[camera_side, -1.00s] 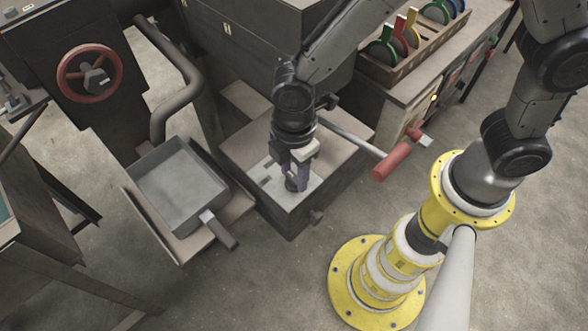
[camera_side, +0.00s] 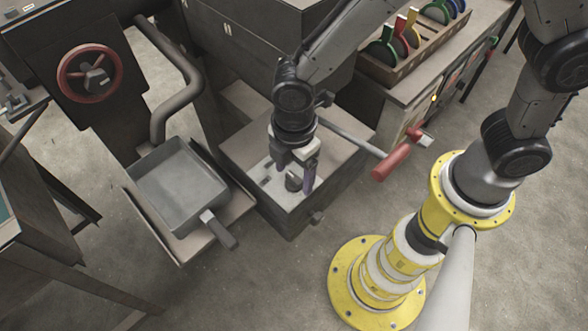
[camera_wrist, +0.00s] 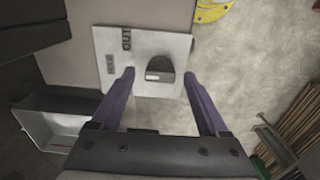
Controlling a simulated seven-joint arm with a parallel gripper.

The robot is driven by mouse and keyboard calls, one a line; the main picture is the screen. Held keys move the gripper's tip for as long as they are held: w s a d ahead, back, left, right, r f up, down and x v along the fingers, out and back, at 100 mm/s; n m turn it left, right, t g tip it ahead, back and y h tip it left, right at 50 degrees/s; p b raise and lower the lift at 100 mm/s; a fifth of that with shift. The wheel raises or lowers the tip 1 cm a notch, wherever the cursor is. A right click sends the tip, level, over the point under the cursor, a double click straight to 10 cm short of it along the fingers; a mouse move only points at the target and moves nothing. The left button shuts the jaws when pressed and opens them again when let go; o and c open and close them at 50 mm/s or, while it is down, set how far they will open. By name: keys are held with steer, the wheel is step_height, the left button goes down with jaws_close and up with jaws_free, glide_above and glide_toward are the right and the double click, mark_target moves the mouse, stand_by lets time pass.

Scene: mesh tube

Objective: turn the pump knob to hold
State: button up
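The pump knob (camera_wrist: 160,68) is a small dark, rounded knob on a pale plate (camera_wrist: 170,45) in the wrist view. The plate has dark lettering: "OUT" and a fainter word to its left that I cannot read surely. In the side view the knob (camera_side: 293,182) stands on top of the low grey box (camera_side: 290,213). My gripper (camera_wrist: 158,76) is open, its two purple fingers on either side of the knob, with gaps visible in the wrist view. The side view also shows my gripper (camera_side: 294,182) low over the plate. I cannot tell which word the knob points at.
A red-handled lever (camera_side: 393,160) sticks out to the right of the box. A grey pan (camera_side: 180,188) lies to the left, below a red handwheel (camera_side: 90,73). A rack (camera_side: 405,68) with coloured discs stands at the back right.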

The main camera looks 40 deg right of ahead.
mark_target(294, 177)
steer(key=shift+r, duration=0.1)
step_height(294, 177, up, 7)
steer(key=shift+r, duration=0.2)
stand_by(0.4)
steer(key=s+d+m+g+y, duration=0.1)
steer(key=s+d+m+g, duration=0.15)
steer(key=s+m, duration=0.3)
steer(key=s+d+r+m+t, duration=0.1)
steer(key=d+r+m+t, duration=0.1)
steer(key=d+r+m, duration=0.2)
steer(key=s+d+r+m+t, duration=0.2)
steer(key=d+r+m+t, duration=0.1)
steer(key=d, duration=0.7)
steer(key=s+d+r+m+t+h, duration=0.1)
steer(key=d+r+m+t, duration=0.2)
steer(key=d+r+m, duration=0.2)
steer(key=shift+s+d+r, duration=0.25)
steer(key=shift+s+d, duration=0.1)
steer(key=shift+d, duration=0.65)
steer(key=shift+m, duration=0.25)
